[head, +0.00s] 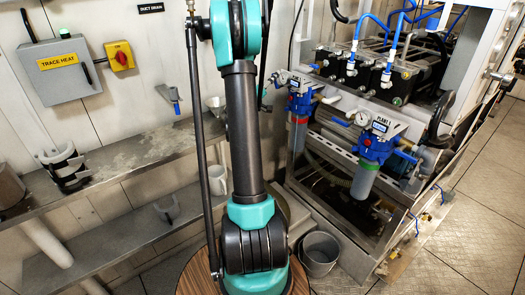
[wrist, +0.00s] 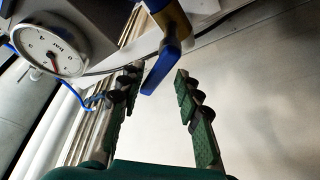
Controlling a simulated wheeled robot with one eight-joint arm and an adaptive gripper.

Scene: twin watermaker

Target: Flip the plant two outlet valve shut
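In the wrist view a blue lever handle (wrist: 162,68) hangs down at a slant from a valve body with a brass-coloured part. My gripper (wrist: 159,72) is open, its two green-padded fingers apart, with the handle showing in the gap near the fingertips. I cannot tell whether either finger touches it. No label shows on this valve, so I cannot confirm that it is the plant two outlet.
A pressure gauge (wrist: 52,50) on a dark housing is close on the left in the wrist view. In the head view, the unit labelled Plant 1 (head: 373,145) stands right. A bucket (head: 319,253) stands beside the metal frame. A shelf (head: 110,165) runs along the left wall.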

